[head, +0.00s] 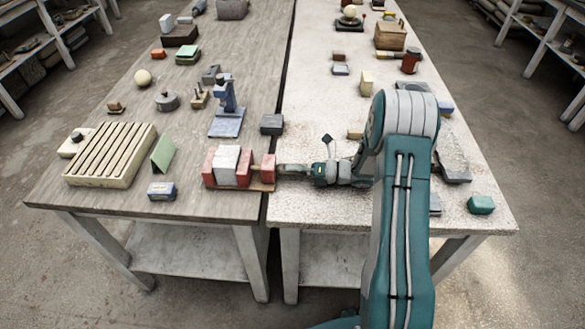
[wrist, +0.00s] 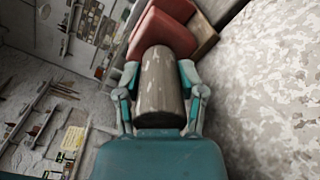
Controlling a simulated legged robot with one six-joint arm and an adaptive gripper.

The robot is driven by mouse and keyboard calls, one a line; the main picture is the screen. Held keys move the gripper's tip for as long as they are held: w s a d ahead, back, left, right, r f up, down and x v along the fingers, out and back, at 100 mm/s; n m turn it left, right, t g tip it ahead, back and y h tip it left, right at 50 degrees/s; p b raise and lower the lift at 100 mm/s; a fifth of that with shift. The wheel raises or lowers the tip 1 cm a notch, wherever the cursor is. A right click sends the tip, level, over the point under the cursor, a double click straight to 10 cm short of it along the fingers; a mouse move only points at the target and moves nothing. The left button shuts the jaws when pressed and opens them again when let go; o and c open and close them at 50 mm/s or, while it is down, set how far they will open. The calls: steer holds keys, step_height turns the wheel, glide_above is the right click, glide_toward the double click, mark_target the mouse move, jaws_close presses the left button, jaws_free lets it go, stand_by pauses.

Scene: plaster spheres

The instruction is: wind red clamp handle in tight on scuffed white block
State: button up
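The red clamp (head: 268,169) lies near the front right edge of the left, wooden table. The scuffed white block (head: 226,164) stands between its red jaws; I cannot tell how tightly they press on it. My gripper (head: 303,170) reaches in from the right, level with the clamp's right end. In the wrist view, my gripper's (wrist: 159,78) two fingers sit on both sides of the worn grey-brown clamp handle (wrist: 158,95) and appear shut on it. The clamp's red end (wrist: 163,36) shows beyond the handle. The white block is not clear there.
A blue stand (head: 227,118) and a dark box (head: 271,124) stand behind the clamp. A blue-grey box (head: 162,190), a green wedge (head: 163,154) and a slatted cream block (head: 111,154) are to its left. A dark gap (head: 278,105) separates the two tables.

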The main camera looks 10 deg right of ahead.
steer(key=shift+c, duration=0.7)
steer(key=shift+f+m, duration=0.1)
steer(key=shift+m, duration=0.3)
steer(key=m, duration=0.3)
steer(key=shift+m, duration=0.3)
steer(key=m, duration=0.4)
steer(key=shift+f+m, duration=0.1)
steer(key=shift+m, duration=0.2)
steer(key=o, duration=1.2)
steer(key=shift+c, duration=0.2)
steer(key=shift+w, duration=0.1)
